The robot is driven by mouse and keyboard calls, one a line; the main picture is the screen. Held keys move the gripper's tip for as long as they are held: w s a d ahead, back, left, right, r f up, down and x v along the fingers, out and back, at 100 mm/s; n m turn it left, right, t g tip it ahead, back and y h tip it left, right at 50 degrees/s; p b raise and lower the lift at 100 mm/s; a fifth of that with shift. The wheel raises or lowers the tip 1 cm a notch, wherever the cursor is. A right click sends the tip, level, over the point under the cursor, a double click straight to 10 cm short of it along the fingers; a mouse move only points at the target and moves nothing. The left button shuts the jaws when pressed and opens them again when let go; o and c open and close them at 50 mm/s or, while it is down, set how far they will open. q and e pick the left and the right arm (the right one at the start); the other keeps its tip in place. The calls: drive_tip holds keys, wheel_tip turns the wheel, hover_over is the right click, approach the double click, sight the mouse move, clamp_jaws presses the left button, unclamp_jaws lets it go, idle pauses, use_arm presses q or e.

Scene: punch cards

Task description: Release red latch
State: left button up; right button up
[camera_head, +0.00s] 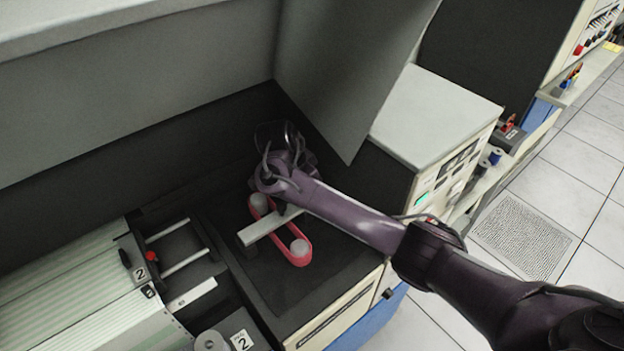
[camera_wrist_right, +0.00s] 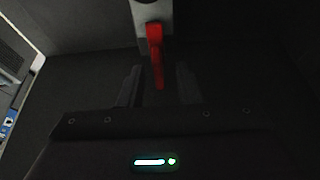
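The red latch (camera_wrist_right: 155,45) shows in the right wrist view as a narrow red piece hanging from a light grey plate (camera_wrist_right: 151,12). Its lower end reaches between the two dark fingers of my right gripper (camera_wrist_right: 158,88). The fingers stand apart with a gap on each side of the latch, and contact is not visible. In the head view my right arm reaches in from the right and its wrist (camera_head: 285,168) is over the dark machine bed. The fingertips and the latch are hidden there. My left gripper is not in view.
A red belt (camera_head: 303,258) loops around two pale rollers below my right wrist, with a grey bar (camera_head: 258,229) across it. A grey upright panel (camera_head: 345,70) stands close behind the wrist. A pale control cabinet (camera_head: 430,115) stands to the right. A ribbed cover (camera_head: 85,300) lies left.

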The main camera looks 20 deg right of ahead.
drive_tip(key=shift+s+a, duration=0.1)
drive_tip(key=shift+s, duration=0.05)
drive_tip(key=c, duration=0.3)
drive_tip(key=shift+c, duration=1.2)
clamp_jaws()
drive_tip(key=n, duration=0.2)
drive_tip(key=n+t, duration=0.1)
drive_tip(key=n, duration=0.1)
drive_tip(key=shift+s+d+y, duration=0.2)
drive_tip(key=shift+y, duration=0.2)
drive_tip(key=n+t, duration=0.1)
drive_tip(key=n, duration=0.1)
drive_tip(key=shift+s+n+y, duration=0.1)
drive_tip(key=shift+n+y, duration=0.3)
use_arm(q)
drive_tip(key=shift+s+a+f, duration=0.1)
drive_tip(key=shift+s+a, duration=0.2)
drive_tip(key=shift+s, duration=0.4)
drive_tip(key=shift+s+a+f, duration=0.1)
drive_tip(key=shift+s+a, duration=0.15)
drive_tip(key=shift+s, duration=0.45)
use_arm(e)
drive_tip(key=shift+d+r+n+t+y, duration=0.1)
drive_tip(key=shift+d+n+t+y, duration=0.15)
drive_tip(key=shift+n, duration=0.65)
drive_tip(key=shift+n+t+y, duration=0.15)
drive_tip(key=shift+n+y, duration=0.2)
drive_tip(key=shift+n, duration=0.55)
